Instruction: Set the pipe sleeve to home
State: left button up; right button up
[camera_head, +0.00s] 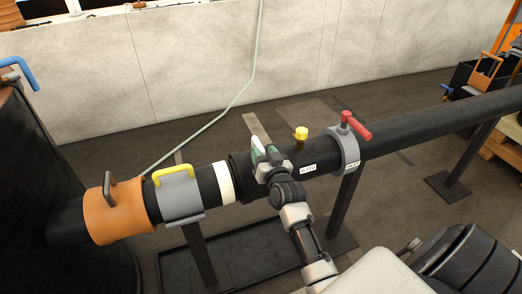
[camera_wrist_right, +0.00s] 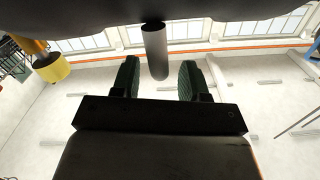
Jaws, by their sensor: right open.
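The black pipe (camera_head: 420,122) runs across the head view. A wider black sleeve-like section (camera_head: 240,180) sits on it, right of a white band (camera_head: 224,182); I take this as the pipe sleeve. My right gripper (camera_head: 264,153) is above this section, fingers pointing away from me. In the right wrist view the right gripper (camera_wrist_right: 157,75) is open, with a grey peg (camera_wrist_right: 154,48) between its green-padded fingers. Gaps show on both sides of the peg. The peg comes from the dark rounded body at the top. My left gripper is not in view.
A yellow knob (camera_head: 301,133) and a grey collar (camera_head: 345,148) with a red handle (camera_head: 356,126) are to the right. A grey clamp (camera_head: 182,200) with a yellow handle and an orange sleeve (camera_head: 118,212) are left. A dark tray (camera_head: 250,275) lies below.

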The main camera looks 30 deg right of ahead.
jog(key=shift+x, duration=0.95)
grip_shut()
